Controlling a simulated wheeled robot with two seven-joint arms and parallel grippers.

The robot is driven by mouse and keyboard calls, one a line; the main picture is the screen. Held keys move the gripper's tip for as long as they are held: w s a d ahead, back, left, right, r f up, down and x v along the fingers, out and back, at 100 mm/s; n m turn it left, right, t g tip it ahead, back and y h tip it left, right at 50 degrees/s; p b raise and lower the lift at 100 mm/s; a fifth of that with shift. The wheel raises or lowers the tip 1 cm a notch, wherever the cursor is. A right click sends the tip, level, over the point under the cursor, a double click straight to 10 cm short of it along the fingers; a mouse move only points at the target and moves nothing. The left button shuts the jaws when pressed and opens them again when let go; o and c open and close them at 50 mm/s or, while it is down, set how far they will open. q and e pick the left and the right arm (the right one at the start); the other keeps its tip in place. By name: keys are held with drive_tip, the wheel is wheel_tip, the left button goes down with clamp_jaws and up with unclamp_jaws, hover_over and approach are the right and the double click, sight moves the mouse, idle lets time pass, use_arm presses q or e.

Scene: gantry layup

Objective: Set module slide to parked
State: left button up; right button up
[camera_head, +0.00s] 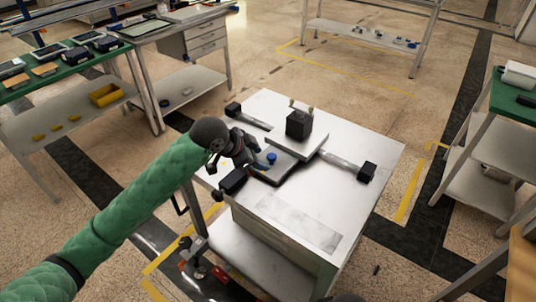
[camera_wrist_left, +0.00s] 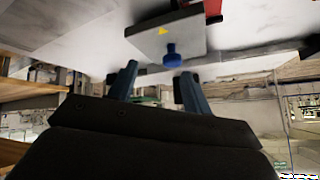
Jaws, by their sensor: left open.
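A grey slide plate (camera_head: 298,143) carries a black block (camera_head: 298,124) on top of the white bench (camera_head: 350,205). A blue knob (camera_head: 271,157) stands at the plate's near-left side. My left gripper (camera_head: 258,168) is beside the knob, close to the bench top. In the left wrist view the fingers of my left gripper (camera_wrist_left: 158,88) are apart, with the knob beyond their tips and nothing between them. My right gripper is not in view.
Black end blocks on bars stand at the back left (camera_head: 233,109) and right (camera_head: 367,172) of the bench top, and another black block (camera_head: 233,180) at its near left. A green-topped table (camera_head: 70,69) stands at left. The bench's front and right are clear.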

sight(271, 155)
use_arm(q)
drive_tip(key=shift+w+a+r+m+g+h, duration=0.1)
drive_tip(key=shift+w+m+g+h, duration=0.2)
drive_tip(key=shift+w+g, duration=0.2)
drive_tip(key=shift+w+a+r+m+g+h, duration=0.1)
drive_tip(key=shift+w+m+g+h, duration=0.1)
drive_tip(key=shift+w+m+g, duration=0.25)
drive_tip(key=shift+w+a+r+g+h+b, duration=0.4)
drive_tip(key=shift+w+a+r+g, duration=0.1)
drive_tip(key=shift+w+a+g, duration=0.25)
drive_tip(key=shift+w+a+r, duration=0.25)
drive_tip(key=shift+w+a, duration=0.15)
drive_tip(key=shift+w, duration=0.05)
drive_tip(key=shift+d+f, duration=0.2)
drive_tip(key=shift+d, duration=0.1)
drive_tip(key=p+x, duration=0.1)
drive_tip(key=x, duration=0.5)
drive_tip(key=shift+d+p, duration=0.15)
drive_tip(key=shift+p, duration=0.15)
drive_tip(key=shift+d+f, duration=0.2)
drive_tip(key=shift+f, duration=0.2)
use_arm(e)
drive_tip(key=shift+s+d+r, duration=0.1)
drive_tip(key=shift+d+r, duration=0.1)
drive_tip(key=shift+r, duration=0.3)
